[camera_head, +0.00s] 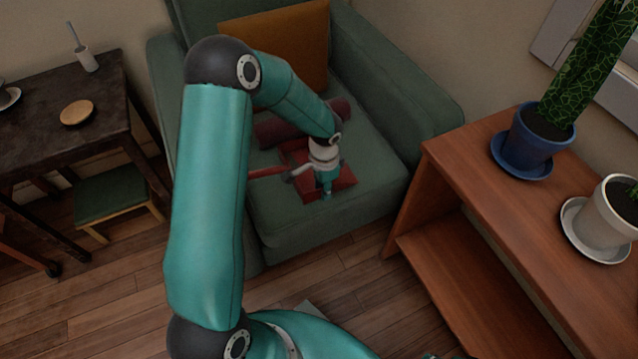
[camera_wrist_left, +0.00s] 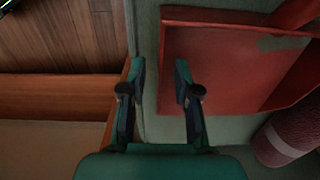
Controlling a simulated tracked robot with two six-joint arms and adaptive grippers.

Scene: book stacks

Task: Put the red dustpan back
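The red dustpan (camera_head: 345,181) lies on the seat of the green armchair (camera_head: 290,228), its handle pointing left in the head view. My left gripper (camera_head: 327,195) hangs over it and hides part of it. In the left wrist view the dustpan (camera_wrist_left: 225,65) fills the upper right. There my left gripper (camera_wrist_left: 156,75) is open with nothing between its fingers. Its right finger overlaps the pan's near side edge; I cannot tell whether they touch. The left finger is over the seat's edge. My right gripper is not in view.
A mauve roll (camera_head: 275,131) and an orange cushion (camera_head: 285,45) are on the armchair. A wooden shelf unit (camera_head: 455,190) with potted plants stands to the right. A dark table (camera_head: 40,140) and a green-topped stool (camera_head: 110,195) are on the left. Bare floor lies in front.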

